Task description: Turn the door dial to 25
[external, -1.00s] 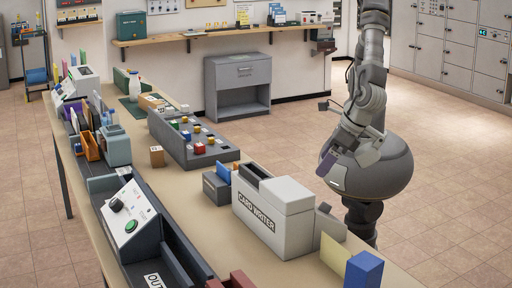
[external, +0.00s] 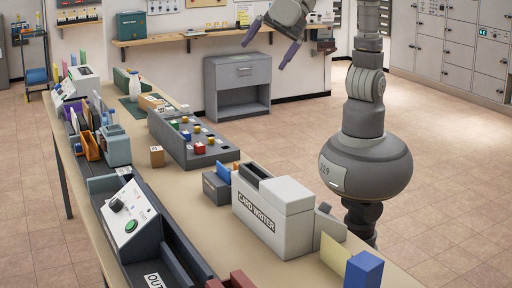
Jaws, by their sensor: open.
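My gripper (external: 270,43) is raised in the air at the upper middle of the external view, with its two fingers apart and nothing between them. It points down and to the left, in front of the wall shelf in the picture. A black round knob (external: 116,205) and a green button sit on a white sloped panel (external: 128,222) at the front left of the long table. I cannot tell whether that knob is the door dial. Grey lockers (external: 455,45) stand at the back right; no number marks for a dial are readable.
The long table (external: 205,165) holds a card writer (external: 272,215), a grey block with coloured knobs (external: 195,143) and several boxes. A grey cabinet (external: 237,85) stands by the back wall. The tiled floor (external: 440,180) at right is clear.

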